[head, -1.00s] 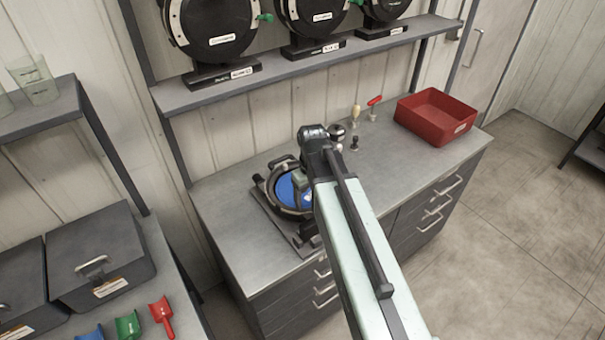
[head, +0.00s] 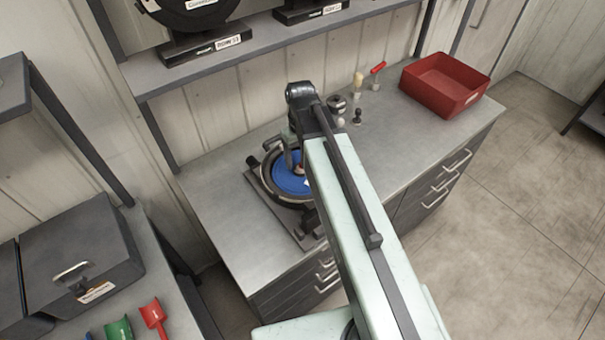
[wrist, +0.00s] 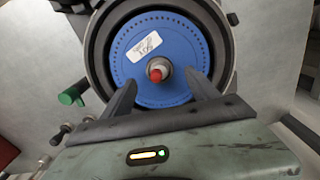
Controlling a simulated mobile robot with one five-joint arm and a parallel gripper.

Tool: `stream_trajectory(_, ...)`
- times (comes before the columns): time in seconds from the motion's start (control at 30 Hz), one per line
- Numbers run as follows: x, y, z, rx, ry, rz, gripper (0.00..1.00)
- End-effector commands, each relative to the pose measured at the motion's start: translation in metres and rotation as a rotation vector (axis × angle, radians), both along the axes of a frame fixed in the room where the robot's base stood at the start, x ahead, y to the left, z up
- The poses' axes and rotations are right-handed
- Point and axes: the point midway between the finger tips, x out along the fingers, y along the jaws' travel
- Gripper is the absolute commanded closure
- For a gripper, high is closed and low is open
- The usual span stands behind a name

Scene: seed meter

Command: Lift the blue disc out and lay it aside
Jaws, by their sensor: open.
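The blue disc (wrist: 185,48) lies inside the round dark housing (wrist: 222,25) of the seed meter, with a ring of small holes near its rim and a white label. A hub with a red tip (wrist: 156,72) stands at its centre. In the head view the blue disc (head: 287,181) shows partly behind my arm. My gripper (wrist: 162,85) is open, its two fingers on either side of the hub and over the lower part of the disc. Whether the fingertips touch the disc I cannot tell. In the head view my gripper is mostly hidden.
The housing sits on a grey bench (head: 215,200). A red bin (head: 445,85) stands at the bench's right end, with small hand tools near it. The bench left of the housing is clear. A green knob (wrist: 72,95) sticks out beside the housing.

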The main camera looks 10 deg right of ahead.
Motion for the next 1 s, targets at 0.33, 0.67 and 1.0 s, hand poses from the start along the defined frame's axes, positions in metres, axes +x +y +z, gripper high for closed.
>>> stream_trajectory(0.33, -0.002, -0.003, -0.05, 0.0, 0.0, -0.001, 0.31)
stream_trajectory(0.67, -0.002, -0.003, -0.05, 0.0, 0.0, -0.002, 0.42)
stream_trajectory(1.0, -0.002, -0.004, -0.05, 0.0, 0.0, -0.002, 0.95)
